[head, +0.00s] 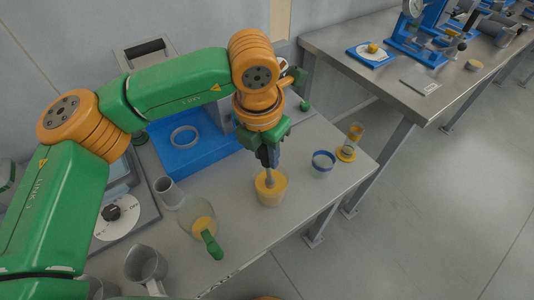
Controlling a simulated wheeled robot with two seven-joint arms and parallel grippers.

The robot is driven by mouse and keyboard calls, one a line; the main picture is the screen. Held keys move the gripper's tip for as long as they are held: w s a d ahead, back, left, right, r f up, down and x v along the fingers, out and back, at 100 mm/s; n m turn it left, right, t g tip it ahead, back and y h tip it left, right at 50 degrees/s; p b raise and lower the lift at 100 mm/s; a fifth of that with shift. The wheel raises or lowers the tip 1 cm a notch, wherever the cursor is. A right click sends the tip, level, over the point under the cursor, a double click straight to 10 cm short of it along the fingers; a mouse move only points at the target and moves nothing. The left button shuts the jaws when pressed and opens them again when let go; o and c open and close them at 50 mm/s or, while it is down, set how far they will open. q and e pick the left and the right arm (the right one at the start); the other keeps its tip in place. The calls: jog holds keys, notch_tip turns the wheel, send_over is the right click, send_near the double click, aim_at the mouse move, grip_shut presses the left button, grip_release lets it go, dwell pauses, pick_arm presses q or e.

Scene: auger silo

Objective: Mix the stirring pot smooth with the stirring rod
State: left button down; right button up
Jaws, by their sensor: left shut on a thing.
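The stirring pot (270,193) stands on the grey table near its front edge, with yellowish contents inside. My left gripper (267,160) is right above the pot and points down. It is shut on the stirring rod (269,178), a thin grey rod whose lower end reaches into the pot's contents. The rod looks close to upright, and its tip is hidden in the contents. My right gripper does not show.
A blue-rimmed cup (322,163) and a small yellow-based cylinder (349,146) stand to the right. A blue device (190,150) stands behind. A metal jug (146,266) is front left.

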pick_arm(q)
jog(key=shift+s+a+r+p, duration=0.15)
jog(key=shift+r+p, duration=0.5)
jog(key=shift+r, duration=0.7)
jog(key=shift+s+a+r+p, duration=0.1)
jog(key=shift+s+r+p, duration=0.15)
jog(key=shift+r+p, duration=0.75)
jog(key=shift+r+b, duration=0.35)
jog(key=shift+b, duration=0.05)
notch_tip(320, 180, up, 4)
jog(key=p, duration=0.2)
jog(key=shift+d+r+p, duration=0.1)
jog(key=shift+p, duration=0.3)
